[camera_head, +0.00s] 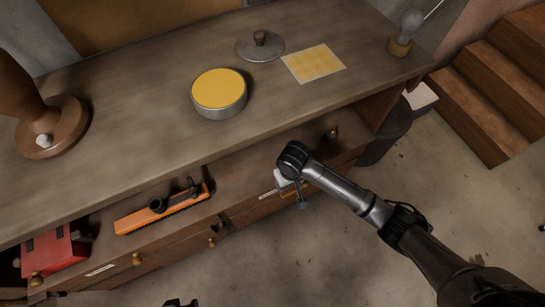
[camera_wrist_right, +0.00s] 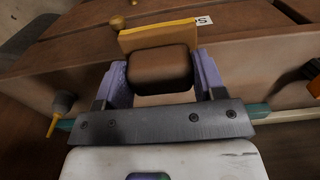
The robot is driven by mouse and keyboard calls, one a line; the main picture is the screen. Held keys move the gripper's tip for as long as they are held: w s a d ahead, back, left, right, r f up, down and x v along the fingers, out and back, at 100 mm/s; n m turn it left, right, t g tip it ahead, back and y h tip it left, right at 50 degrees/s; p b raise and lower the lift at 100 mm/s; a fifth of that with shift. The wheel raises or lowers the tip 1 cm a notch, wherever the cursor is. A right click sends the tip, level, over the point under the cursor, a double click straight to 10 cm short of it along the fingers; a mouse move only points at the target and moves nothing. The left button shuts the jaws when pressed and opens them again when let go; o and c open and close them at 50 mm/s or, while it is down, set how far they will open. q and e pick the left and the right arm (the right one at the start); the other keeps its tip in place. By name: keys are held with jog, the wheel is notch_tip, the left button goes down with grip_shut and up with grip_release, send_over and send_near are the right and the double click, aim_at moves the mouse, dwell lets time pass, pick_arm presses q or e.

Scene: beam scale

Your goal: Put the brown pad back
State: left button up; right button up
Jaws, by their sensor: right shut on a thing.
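The brown pad (camera_wrist_right: 158,70) is a rounded block, held between the two purple fingers of my right gripper (camera_wrist_right: 160,80) in the right wrist view. A flat yellow-orange piece (camera_wrist_right: 158,35) stands upright just beyond the pad; I cannot tell whether they touch. In the head view my right gripper (camera_head: 290,186) is at the front edge of the bench's lower shelf, beside a white label. The pad is mostly hidden there by the gripper and wrist.
The bench top (camera_head: 130,130) holds a round yellow-topped tin (camera_head: 219,90), a grey lid (camera_head: 260,46), a yellow sheet (camera_head: 313,63) and a bulb (camera_head: 405,32). An orange tool (camera_head: 162,208) and a red box (camera_head: 55,251) are on the lower level. Knobbed drawers (camera_head: 137,260) run along the front.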

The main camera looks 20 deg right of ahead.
jog(key=w, duration=0.3)
jog(key=w+b, duration=0.1)
jog(key=w, duration=0.3)
jog(key=w+a+b, duration=0.1)
jog(key=w, duration=0.3)
jog(key=shift+w, duration=0.6)
jog(key=shift+w+f, duration=0.1)
jog(key=shift+f, duration=0.25)
notch_tip(320, 180, down, 3)
jog(key=shift+r+b, duration=0.1)
jog(key=shift+b, duration=0.45)
